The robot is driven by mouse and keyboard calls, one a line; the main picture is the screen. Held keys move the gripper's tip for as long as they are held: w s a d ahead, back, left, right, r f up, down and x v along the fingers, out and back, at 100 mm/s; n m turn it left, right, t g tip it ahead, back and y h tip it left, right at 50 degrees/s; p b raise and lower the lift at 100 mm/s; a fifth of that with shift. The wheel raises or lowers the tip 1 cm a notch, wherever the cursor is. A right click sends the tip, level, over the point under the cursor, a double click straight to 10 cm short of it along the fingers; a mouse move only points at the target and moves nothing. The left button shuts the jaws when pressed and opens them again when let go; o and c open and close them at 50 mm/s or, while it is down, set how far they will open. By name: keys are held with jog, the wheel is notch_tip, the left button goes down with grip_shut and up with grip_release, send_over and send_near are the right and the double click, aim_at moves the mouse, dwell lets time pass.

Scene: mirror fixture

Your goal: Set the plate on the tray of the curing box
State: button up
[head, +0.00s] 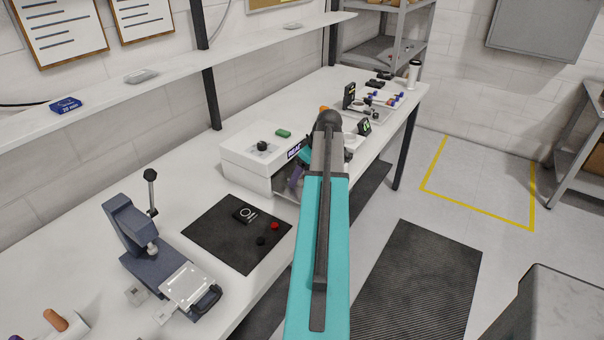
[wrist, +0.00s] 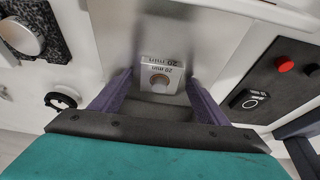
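The curing box (head: 250,160) is the white box on the bench, with a knob on top and an open front. My gripper (head: 297,172) is at that opening in the head view, partly hidden by my arm. In the wrist view my two purple fingers (wrist: 160,84) stand apart. A small pale plate (wrist: 148,86) with a round tan disc and "20 min" lettering lies between and just beyond the fingertips. A gap shows at the left finger; contact at the right is unclear. Grey metal, apparently the tray (wrist: 190,40), surrounds the plate. I cannot tell whether the plate rests on it.
A black mat (head: 215,235) with small parts lies left of the box. A blue press (head: 145,250) stands nearer. Small devices and a tray of parts (head: 380,97) stand beyond the box. A shelf (head: 180,82) runs above the bench.

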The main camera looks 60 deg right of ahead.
jog(key=shift+r, duration=0.2)
jog(key=b+v, duration=0.2)
jog(key=v, duration=1)
jog(key=shift+b, duration=0.3)
jog(key=shift+s+f, duration=0.1)
dwell(0.9)
